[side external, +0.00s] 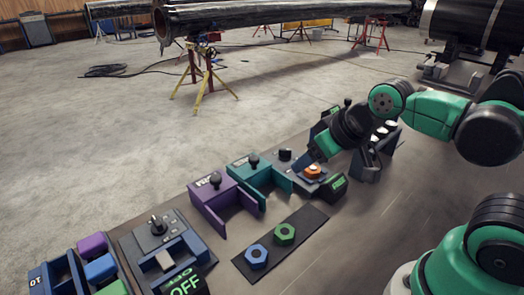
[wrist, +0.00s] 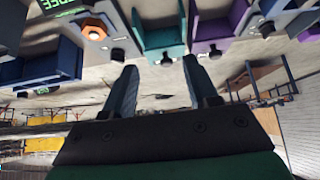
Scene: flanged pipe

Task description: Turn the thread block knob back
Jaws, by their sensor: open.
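A grey-blue block with an orange hex nut (side external: 313,171) on it stands right of the teal holder. It seems to be the thread block; a black knob (side external: 285,154) is at its back left. The orange nut also shows upper left in the wrist view (wrist: 94,30). My gripper (side external: 305,158) is above this block in the side view, its fingertips small and partly hard to make out. In the wrist view my gripper (wrist: 162,76) has two fingers well apart with nothing between them. I cannot tell whether it touches the knob.
A teal holder (side external: 247,168) and a purple holder (side external: 212,193), each with a black knob, stand left of the block. A dark mat (side external: 270,250) in front bears a blue nut (side external: 257,256) and a green nut (side external: 284,234). A green-lettered display (side external: 335,187) stands close by.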

